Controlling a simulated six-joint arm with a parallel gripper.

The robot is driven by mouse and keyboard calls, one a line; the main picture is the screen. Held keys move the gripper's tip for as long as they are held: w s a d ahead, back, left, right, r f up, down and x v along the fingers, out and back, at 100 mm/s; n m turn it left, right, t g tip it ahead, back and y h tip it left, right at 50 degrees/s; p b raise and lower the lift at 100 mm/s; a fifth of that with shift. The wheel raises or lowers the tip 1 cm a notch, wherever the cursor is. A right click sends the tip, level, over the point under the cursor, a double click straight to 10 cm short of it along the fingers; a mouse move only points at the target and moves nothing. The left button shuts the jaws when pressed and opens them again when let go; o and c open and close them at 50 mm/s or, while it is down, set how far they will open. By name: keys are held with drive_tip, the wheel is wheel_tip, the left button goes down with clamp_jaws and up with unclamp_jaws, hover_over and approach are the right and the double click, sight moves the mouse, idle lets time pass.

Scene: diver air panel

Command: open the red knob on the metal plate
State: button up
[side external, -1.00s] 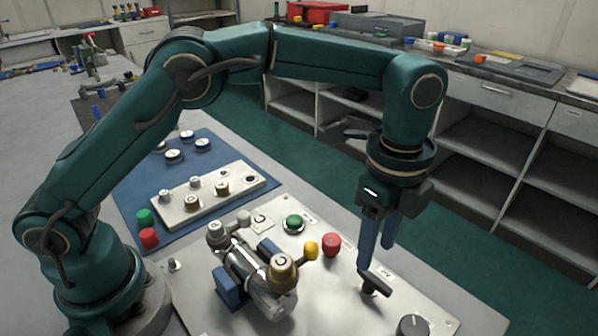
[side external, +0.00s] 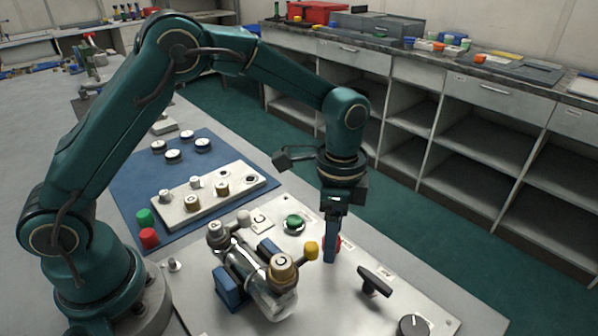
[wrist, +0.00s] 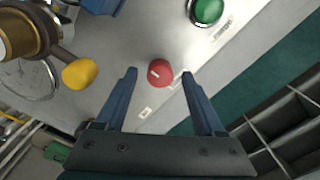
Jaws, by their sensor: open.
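The red knob (wrist: 160,72) is round with a pale mark on its top and sits on the metal plate (side external: 420,285). In the side external view the red knob (side external: 338,243) is mostly hidden behind my gripper's blue fingers. My gripper (side external: 331,258) points down at the knob. In the wrist view my gripper (wrist: 158,72) is open, with one fingertip on each side of the knob and a gap on both sides. I cannot tell how high the fingertips are above the plate.
A yellow-ended lever (side external: 311,251) on a valve assembly (side external: 262,283) stands close left. A green button (side external: 294,223) is behind. A black lever (side external: 375,282) and a dark dial (side external: 413,325) are at right. A blue mat (side external: 130,190) holds loose knobs.

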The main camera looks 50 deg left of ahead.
drive_tip(key=shift+f, duration=0.1)
clamp_jaws()
drive_tip(key=shift+n, duration=0.3)
drive_tip(key=n, duration=0.3)
drive_tip(key=shift+n, duration=0.3)
drive_tip(key=n, duration=0.3)
drive_tip(key=shift+n, duration=0.3)
drive_tip(key=n, duration=0.4)
drive_tip(key=shift+n, duration=2)
drive_tip(key=shift+a, duration=0.1)
